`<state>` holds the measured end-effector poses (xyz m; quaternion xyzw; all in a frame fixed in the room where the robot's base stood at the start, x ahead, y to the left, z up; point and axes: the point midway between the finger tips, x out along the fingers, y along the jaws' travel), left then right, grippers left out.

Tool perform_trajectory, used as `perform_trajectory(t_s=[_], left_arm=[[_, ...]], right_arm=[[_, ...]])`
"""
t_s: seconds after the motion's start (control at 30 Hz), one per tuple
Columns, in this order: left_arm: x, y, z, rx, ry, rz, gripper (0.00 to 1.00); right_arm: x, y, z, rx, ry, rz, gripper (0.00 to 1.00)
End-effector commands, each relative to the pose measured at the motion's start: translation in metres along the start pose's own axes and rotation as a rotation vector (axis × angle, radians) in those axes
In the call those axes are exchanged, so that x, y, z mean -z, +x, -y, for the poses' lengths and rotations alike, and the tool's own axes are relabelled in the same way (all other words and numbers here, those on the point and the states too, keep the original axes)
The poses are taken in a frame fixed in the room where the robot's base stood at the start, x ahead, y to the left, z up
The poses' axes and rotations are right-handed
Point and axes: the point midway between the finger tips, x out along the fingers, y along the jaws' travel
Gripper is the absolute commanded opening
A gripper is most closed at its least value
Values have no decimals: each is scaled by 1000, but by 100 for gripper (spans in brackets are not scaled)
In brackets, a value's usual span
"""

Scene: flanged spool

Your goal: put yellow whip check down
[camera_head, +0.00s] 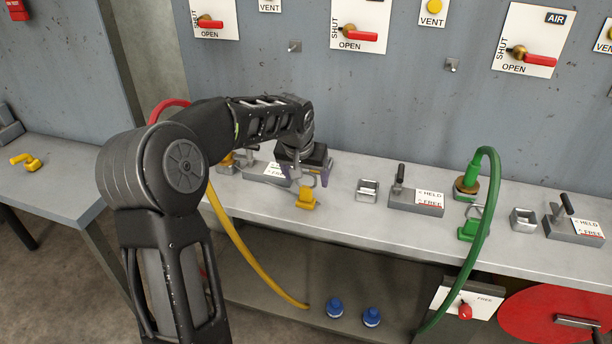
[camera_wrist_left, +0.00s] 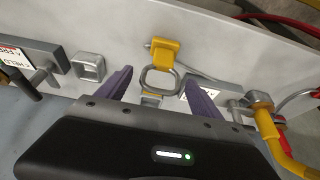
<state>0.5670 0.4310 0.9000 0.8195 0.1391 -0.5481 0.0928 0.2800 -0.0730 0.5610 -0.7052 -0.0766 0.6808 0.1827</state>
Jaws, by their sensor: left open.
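The yellow whip check (camera_head: 306,200) rests on the grey bench near its front edge. In the wrist view its yellow block (camera_wrist_left: 165,52) has a grey metal loop (camera_wrist_left: 157,80) and a thin grey cable running right. My left gripper (camera_head: 308,174) is just above and behind the yellow block. Its purple fingers stand apart in the wrist view (camera_wrist_left: 160,92), with the loop between them and a visible gap on each side. Part of the loop and cable is hidden by my gripper in the head view. My right gripper is not in view.
A yellow hose (camera_head: 236,243) hangs off the front edge. A grey square bracket (camera_head: 367,190) and a HELD/FREE lever block (camera_head: 416,202) stand to the right. A green hose (camera_head: 490,215) and green whip check (camera_head: 468,229) are farther right. Blue caps (camera_head: 335,308) sit below.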

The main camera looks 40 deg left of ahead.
Motion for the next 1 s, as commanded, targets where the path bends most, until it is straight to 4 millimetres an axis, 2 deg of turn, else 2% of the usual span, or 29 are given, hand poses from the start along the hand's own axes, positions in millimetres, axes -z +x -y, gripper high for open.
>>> perform_trajectory(t_s=[0.17, 0.6, 0.77, 1.0], left_arm=[[2, -20, 0, 1, 0, -4, 76], [2, -106, 0, 0, 0, -4, 76], [0, -119, 0, 0, 0, -1, 76], [0, -121, 0, 0, 0, 0, 76]], right_arm=[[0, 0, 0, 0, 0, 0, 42], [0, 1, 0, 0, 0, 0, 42], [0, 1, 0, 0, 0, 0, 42], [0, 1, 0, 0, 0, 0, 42]])
